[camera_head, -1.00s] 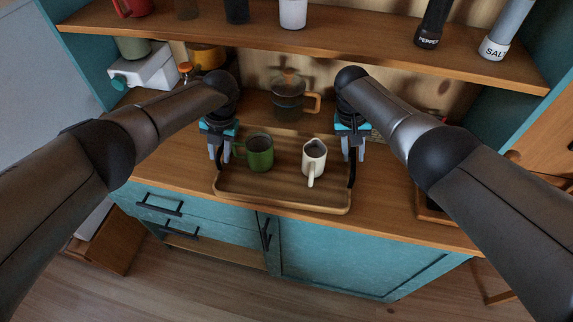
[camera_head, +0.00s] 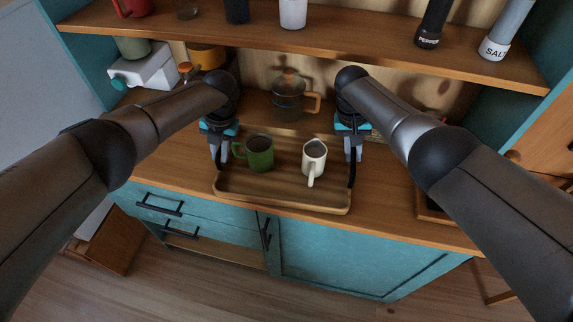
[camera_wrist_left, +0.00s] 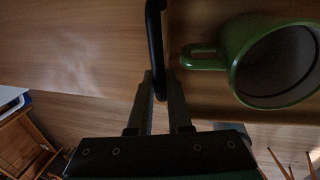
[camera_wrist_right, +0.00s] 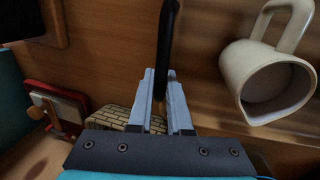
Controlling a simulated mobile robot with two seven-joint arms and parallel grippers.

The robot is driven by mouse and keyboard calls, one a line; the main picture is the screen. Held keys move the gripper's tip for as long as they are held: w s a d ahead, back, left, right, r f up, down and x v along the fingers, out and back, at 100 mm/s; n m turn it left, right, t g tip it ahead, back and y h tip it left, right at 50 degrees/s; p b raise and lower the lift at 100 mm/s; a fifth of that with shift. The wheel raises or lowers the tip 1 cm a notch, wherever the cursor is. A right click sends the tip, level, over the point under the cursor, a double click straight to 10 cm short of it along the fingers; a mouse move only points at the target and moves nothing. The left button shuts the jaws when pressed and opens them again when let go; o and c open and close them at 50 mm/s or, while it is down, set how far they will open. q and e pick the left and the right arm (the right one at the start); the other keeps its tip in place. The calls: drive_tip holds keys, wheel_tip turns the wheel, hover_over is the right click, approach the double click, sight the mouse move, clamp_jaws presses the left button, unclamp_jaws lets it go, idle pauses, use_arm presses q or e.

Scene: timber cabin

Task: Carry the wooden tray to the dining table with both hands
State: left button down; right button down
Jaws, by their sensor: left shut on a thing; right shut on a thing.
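The wooden tray (camera_head: 283,199) is on the wooden counter of the teal cabinet, with a dark handle at each side. A green mug (camera_head: 259,154) with dark contents stands on it at left, and a cream jug (camera_head: 314,160) stands right of the mug. My left gripper (camera_head: 220,157) is shut on the tray's left handle, whose dark bar (camera_wrist_left: 155,50) shows between the fingers in the left wrist view. My right gripper (camera_head: 353,154) is shut on the right handle, whose bar (camera_wrist_right: 166,50) shows in the right wrist view. Both mug and jug are upright.
A glass coffee press (camera_head: 287,98) stands behind the tray. A shelf (camera_head: 350,42) with mugs, a pepper mill (camera_head: 432,25) and a salt mill (camera_head: 505,30) hangs above. A white appliance (camera_head: 145,70) is at the back left. Open floor (camera_head: 210,290) lies in front.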

use_arm(q)
drive_tip(key=shift+w+r, duration=0.1)
drive_tip(key=shift+r, duration=0.15)
use_arm(e)
drive_tip(key=shift+w+r, duration=0.1)
drive_tip(key=shift+r, duration=0.1)
idle(0.4)
